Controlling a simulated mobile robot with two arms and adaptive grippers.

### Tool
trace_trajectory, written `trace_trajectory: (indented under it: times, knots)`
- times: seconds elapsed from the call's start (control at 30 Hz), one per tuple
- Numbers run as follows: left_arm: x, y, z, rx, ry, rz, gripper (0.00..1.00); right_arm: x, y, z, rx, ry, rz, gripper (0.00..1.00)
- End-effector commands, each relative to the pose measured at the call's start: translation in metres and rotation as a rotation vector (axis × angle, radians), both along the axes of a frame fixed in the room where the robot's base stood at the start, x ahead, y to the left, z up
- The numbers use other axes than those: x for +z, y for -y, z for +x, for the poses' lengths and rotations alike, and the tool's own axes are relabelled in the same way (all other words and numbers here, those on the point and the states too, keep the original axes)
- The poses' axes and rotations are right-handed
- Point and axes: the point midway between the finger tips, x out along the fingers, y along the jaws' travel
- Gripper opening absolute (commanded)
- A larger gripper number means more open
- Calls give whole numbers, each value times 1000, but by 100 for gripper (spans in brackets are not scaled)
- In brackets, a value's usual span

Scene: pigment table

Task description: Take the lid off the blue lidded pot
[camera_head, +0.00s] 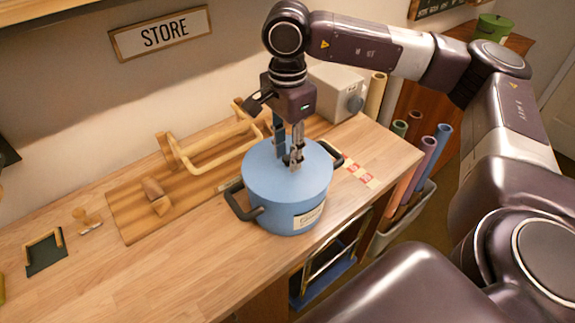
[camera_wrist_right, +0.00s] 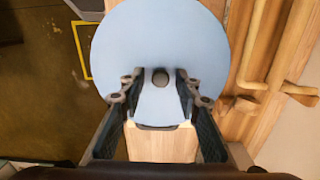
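The blue lidded pot (camera_head: 285,210) stands upright on the wooden table, with dark handles on its sides and a pale label on its front. Its flat blue lid (camera_head: 262,172) sits on top; the lid (camera_wrist_right: 160,35) also fills the middle of the right wrist view. A small dark knob (camera_wrist_right: 160,77) is at the lid's centre. My right gripper (camera_head: 293,160) points down over the lid. Its two fingers are apart, one on each side of the knob, with gaps showing between them and it. My left gripper is not in view.
A wooden board (camera_head: 125,213) with a wooden frame (camera_head: 205,150) lies left of and behind the pot. A grey box (camera_head: 338,92) stands behind. Coloured rolls (camera_head: 425,155) stand in a bin off the table's right end.

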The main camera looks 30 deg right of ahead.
Motion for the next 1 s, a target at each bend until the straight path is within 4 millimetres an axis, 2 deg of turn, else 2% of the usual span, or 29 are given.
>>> trace_trajectory:
  times: [0.03,0.23,0.57,0.73,0.87,1.0]
  knots:
    - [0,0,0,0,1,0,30,0,0,0,0,0,0,23]
    - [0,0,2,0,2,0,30,0,0,0,0,0,0,1]
    - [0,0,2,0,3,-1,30,1,0,0,0,2,0,0]
    - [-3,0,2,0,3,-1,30,9,0,1,0,2,0,0]
    - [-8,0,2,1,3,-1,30,25,-1,1,1,5,1,0]
    - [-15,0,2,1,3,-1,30,57,-1,1,1,6,2,0]
